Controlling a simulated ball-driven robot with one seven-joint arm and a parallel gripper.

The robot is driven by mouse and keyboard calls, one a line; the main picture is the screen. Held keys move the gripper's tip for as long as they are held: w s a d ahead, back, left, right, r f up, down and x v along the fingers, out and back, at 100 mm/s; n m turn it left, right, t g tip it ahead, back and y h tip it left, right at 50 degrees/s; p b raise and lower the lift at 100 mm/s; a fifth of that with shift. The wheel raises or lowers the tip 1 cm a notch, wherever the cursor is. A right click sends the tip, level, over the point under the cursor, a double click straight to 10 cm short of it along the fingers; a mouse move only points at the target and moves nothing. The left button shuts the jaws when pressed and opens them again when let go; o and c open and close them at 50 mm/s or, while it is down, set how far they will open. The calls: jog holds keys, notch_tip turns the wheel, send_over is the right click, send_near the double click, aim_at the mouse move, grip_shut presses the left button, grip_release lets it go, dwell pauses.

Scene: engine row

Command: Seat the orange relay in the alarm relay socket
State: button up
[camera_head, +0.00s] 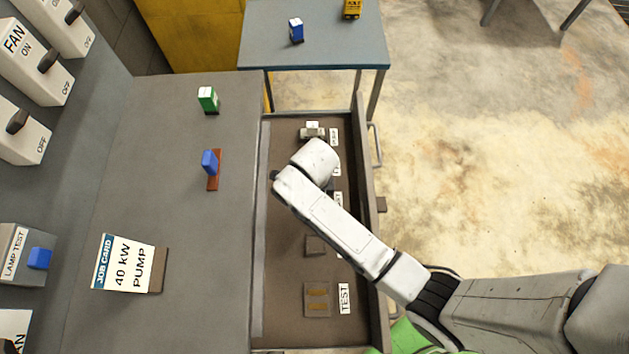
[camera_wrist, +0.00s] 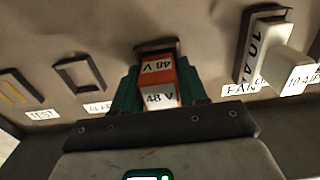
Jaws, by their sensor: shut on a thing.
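The orange relay (camera_wrist: 181,77) has white 48 V labels and shows in the wrist view between the green fingers of my gripper (camera_wrist: 160,88), which is shut on it. It stands in front of a dark socket (camera_wrist: 155,46) between the ALARM and FAN positions; I cannot tell whether it touches that socket. The alarm socket (camera_wrist: 79,72) is an empty dark frame to the left of the relay, its label partly covered. In the head view an empty socket (camera_head: 315,245), next to the TEST one, appears to be the same. There my arm hides the relay and gripper.
The TEST socket (camera_head: 317,299) shows brass strips. A white relay (camera_wrist: 266,45) fills the FAN socket. The drawer's side walls (camera_head: 361,120) are close.

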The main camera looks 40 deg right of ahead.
jog(key=shift+c, duration=0.6)
